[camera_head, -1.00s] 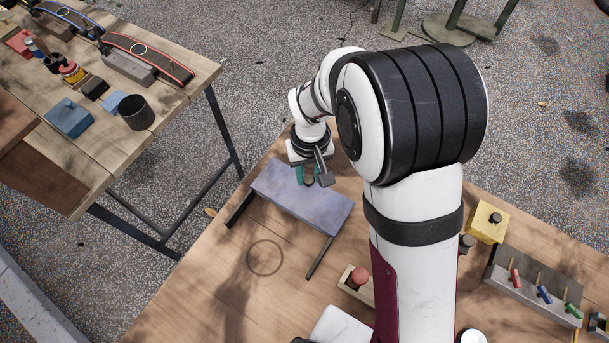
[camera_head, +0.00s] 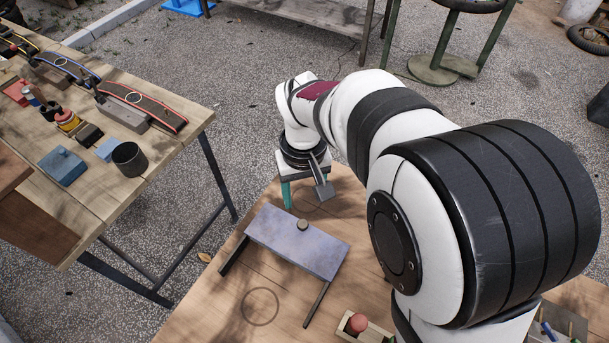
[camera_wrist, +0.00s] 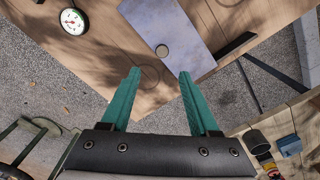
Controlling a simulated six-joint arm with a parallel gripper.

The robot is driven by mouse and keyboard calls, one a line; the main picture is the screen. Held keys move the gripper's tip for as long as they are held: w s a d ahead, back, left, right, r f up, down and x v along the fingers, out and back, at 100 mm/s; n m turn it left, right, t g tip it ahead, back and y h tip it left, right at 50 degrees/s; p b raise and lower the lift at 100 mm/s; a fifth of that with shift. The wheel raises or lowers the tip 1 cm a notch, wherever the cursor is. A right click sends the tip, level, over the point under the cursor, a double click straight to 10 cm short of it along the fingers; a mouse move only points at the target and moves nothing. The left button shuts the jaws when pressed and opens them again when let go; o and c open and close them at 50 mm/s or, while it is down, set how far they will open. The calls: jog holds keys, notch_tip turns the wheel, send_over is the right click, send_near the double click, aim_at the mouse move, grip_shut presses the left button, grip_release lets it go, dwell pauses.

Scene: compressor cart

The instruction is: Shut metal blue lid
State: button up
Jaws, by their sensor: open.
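The blue metal lid (camera_head: 290,248) is a flat blue-grey panel on the wooden table. My gripper (camera_head: 305,194) has teal fingers and is open and empty, on the far side of the lid, apart from the knob. Its fingers also frame the wrist view (camera_wrist: 160,73). What lies under the lid is hidden.
A red knob on a wooden block (camera_head: 357,323) is near the lid's right rail. A dial gauge (camera_wrist: 73,21) shows in the wrist view. A second table (camera_head: 100,205) at left holds a dark cup (camera_head: 130,158) and a blue box (camera_head: 62,166). Bare wood lies before the lid.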

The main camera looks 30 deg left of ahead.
notch_tip(320, 180, up, 6)
dwell(0.5)
jog(key=s+d+r+m, duration=0.1)
jog(key=s+d+m, duration=0.15)
jog(key=d, duration=0.45)
jog(key=s+d+r+m+y, duration=0.1)
jog(key=s+d+m, duration=0.1)
jog(key=d+m, duration=0.35)
jog(key=s+d+r+m, duration=0.1)
jog(key=s+d+m, duration=0.15)
jog(key=d, duration=0.55)
jog(key=s+d+f+m, duration=0.2)
jog(key=s+d+m, duration=0.2)
jog(key=s, duration=0.3)
jog(key=shift+f+y, duration=0.3)
jog(key=shift+y, duration=0.1)
